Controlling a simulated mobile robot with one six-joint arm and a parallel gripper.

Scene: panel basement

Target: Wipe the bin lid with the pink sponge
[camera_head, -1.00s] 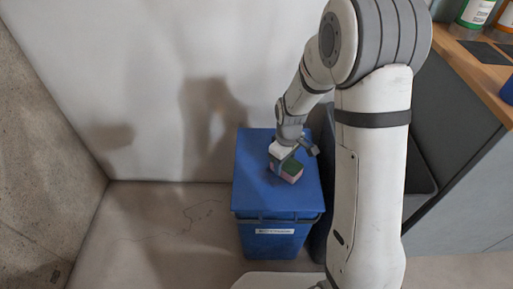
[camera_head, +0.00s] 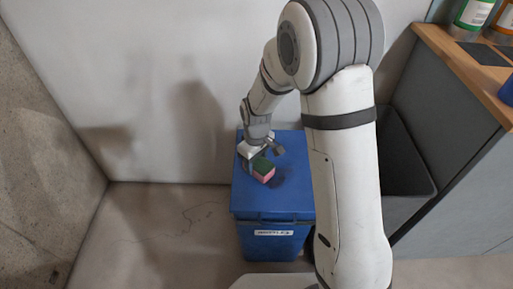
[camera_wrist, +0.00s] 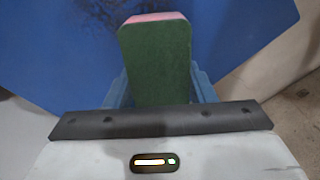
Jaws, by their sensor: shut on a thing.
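The pink sponge (camera_head: 264,170) has a dark green top side. My gripper (camera_head: 259,160) is shut on it, above the left part of the blue bin lid (camera_head: 290,200). In the wrist view the sponge (camera_wrist: 156,60) stands between the two bluish fingers (camera_wrist: 158,88), green face toward the camera and pink edge at the far end. The lid (camera_wrist: 225,45) fills the background there. I cannot tell whether the sponge touches the lid.
A dark grey open bin (camera_head: 405,150) stands right of the blue bin, partly behind my arm. A grey cabinet with a wooden top (camera_head: 465,65) is at the right, with bottles on it. A pale wall (camera_head: 150,90) is close behind. Floor at the left is clear.

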